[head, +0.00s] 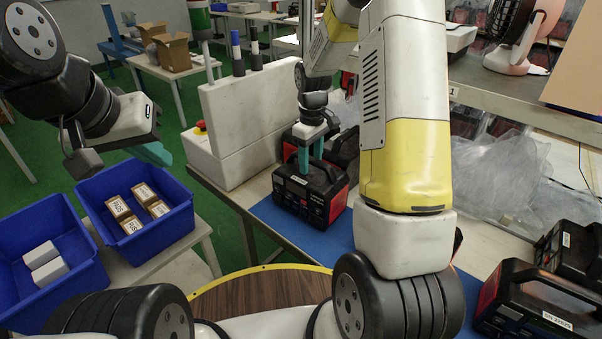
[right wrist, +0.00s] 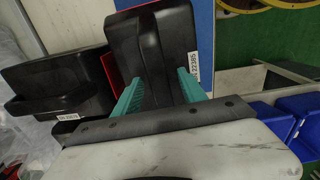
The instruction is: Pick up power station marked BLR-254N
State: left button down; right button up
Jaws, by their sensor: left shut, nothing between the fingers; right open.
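A black power station with red side panels (head: 310,193) stands on the blue mat, under my right gripper (head: 312,158). In the right wrist view, its dark top (right wrist: 152,45) lies between the two teal fingers (right wrist: 162,92), which are apart, one on each side of the handle. I cannot tell whether they touch it. A white label with digits like 22385 (right wrist: 193,66) shows on its edge. The marking BLR-254N is not readable on any station. My left gripper (head: 152,152) is shut and empty, above and beside the blue bins.
Another power station (head: 341,148) stands close behind; a neighbour also shows in the right wrist view (right wrist: 62,88). Two more stations (head: 540,300) (head: 570,250) are at the right. Blue bins (head: 135,205) hold small boxes. Plastic wrap (head: 500,175) lies behind.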

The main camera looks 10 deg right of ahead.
jog(key=shift+f, duration=0.25)
dwell(0.4)
grip_shut()
dwell(1.2)
jog(key=shift+w+r, duration=0.15)
